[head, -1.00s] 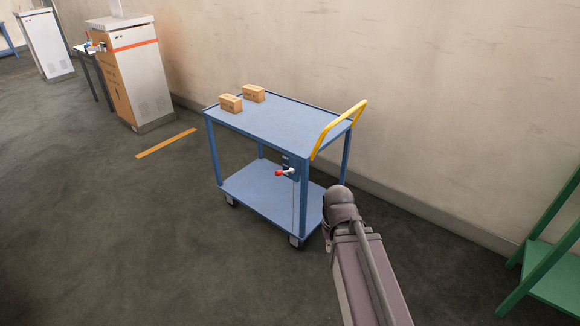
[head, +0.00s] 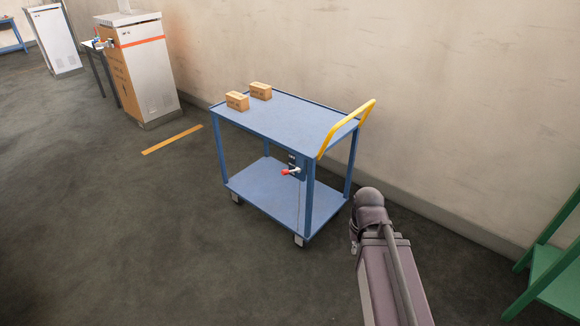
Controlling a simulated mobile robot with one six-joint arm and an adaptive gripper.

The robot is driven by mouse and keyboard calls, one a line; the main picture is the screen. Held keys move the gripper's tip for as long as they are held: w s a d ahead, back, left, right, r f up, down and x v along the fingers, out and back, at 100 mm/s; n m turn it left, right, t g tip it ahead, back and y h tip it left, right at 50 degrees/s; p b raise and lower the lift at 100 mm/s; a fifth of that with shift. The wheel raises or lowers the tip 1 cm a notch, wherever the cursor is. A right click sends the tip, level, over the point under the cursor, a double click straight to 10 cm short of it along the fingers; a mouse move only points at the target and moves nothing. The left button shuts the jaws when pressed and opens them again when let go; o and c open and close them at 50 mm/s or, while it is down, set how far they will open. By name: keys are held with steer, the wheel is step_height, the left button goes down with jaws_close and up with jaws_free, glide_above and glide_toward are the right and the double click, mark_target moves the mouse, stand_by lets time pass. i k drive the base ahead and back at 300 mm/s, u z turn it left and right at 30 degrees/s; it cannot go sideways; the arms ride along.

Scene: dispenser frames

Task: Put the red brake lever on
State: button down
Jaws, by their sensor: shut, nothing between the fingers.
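The red brake lever (head: 286,172) is on the near long side of a blue cart (head: 275,120), close to its handle end and between the two shelves. Its red grip points left, and a pale metal part joins it to a small dark blue plate (head: 298,160) with small markings. Part of my arm stands at the lower right, to the right of the cart and apart from the lever in the picture. My gripper itself does not show. The lever is too small to read its exact setting.
Two cardboard boxes (head: 237,101) sit on the cart's top shelf; its yellow handle (head: 347,128) is at the right. The wall runs close behind the cart. A green frame (head: 553,265) stands at the right edge. White cabinets (head: 150,75) stand at upper left. The floor at left is open.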

mark_target(284, 172)
steer(key=u, duration=0.05)
steer(key=i, duration=1)
steer(key=z, duration=0.05)
